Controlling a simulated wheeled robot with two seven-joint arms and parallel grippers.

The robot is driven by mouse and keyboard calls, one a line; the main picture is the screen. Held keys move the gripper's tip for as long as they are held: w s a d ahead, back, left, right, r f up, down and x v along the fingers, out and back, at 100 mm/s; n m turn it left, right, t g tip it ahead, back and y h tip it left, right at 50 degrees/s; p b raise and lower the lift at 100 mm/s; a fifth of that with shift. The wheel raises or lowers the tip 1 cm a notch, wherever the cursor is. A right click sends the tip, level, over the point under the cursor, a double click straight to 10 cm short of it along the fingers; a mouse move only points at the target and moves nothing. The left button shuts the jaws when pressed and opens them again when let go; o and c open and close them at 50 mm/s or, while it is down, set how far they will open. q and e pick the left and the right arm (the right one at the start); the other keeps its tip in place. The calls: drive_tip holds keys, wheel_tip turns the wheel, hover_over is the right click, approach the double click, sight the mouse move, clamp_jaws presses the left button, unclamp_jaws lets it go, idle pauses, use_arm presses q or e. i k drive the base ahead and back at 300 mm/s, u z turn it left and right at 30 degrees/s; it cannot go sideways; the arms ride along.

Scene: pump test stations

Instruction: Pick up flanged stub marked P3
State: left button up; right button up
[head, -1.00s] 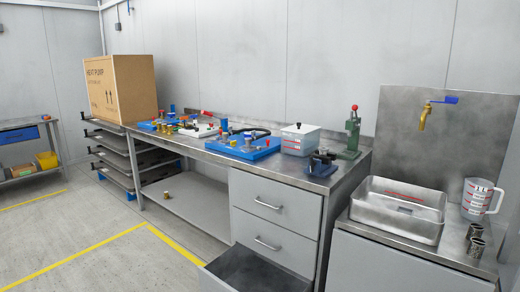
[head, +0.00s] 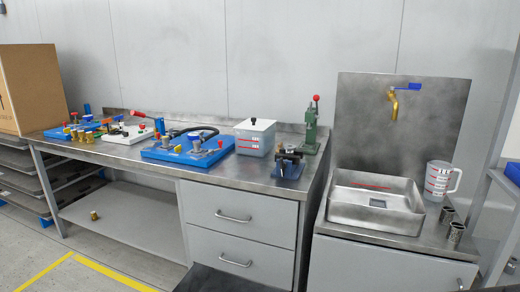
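No P3 marking is readable, so I cannot tell which part is the flanged stub. Two short steel cylindrical parts, one behind (head: 447,215) and one in front (head: 456,231), stand on the counter right of the sink. Several small brass parts (head: 80,135) sit at the left end of the workbench by the blue station. A single brass part (head: 94,215) lies on the bench's lower shelf. Neither of my grippers is in view.
A sink basin (head: 375,215), brass tap (head: 393,103) and measuring jug (head: 440,180) are right. Floor at left is clear.

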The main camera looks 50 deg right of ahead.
sight(290, 148)
drive_tip(key=z, duration=0.45)
drive_tip(key=i, duration=0.9)
drive_tip(key=z, duration=0.85)
